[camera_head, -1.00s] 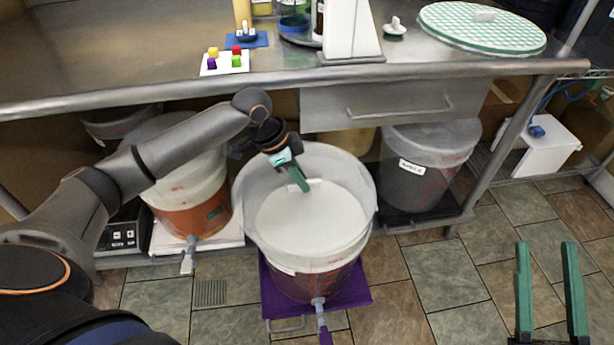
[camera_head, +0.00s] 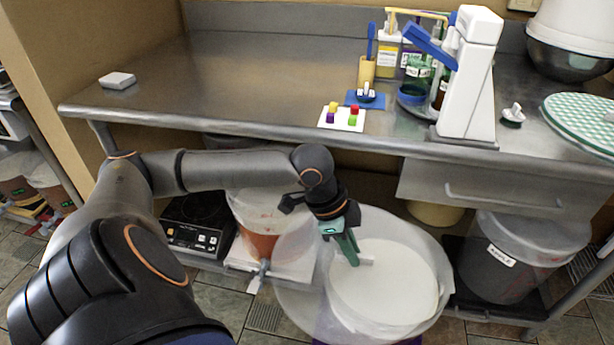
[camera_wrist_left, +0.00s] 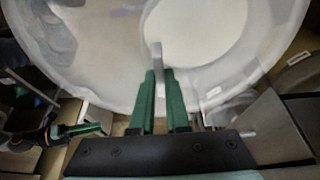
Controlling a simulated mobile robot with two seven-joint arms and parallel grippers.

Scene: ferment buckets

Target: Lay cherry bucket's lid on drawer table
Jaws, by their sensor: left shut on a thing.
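My left gripper (camera_head: 349,256) is shut on the small grey handle of a translucent round lid (camera_head: 297,283). The lid sits over or just above an open white bucket (camera_head: 443,258) in front of the table and reaches out past its left side. Whether the two touch I cannot tell. In the left wrist view, the gripper (camera_wrist_left: 160,80) pinches the upright handle (camera_wrist_left: 157,55), and the pale lid (camera_wrist_left: 90,50) fills the upper part. The drawer table (camera_head: 260,75) is a steel table with a drawer (camera_head: 500,190) below it.
The table's left half is bare except for a small grey block (camera_head: 117,80). A tile with colored cubes (camera_head: 341,117), a white device (camera_head: 470,75) and a green checkered disc (camera_head: 590,120) stand farther right. A labelled apple bucket (camera_head: 510,265) is underneath.

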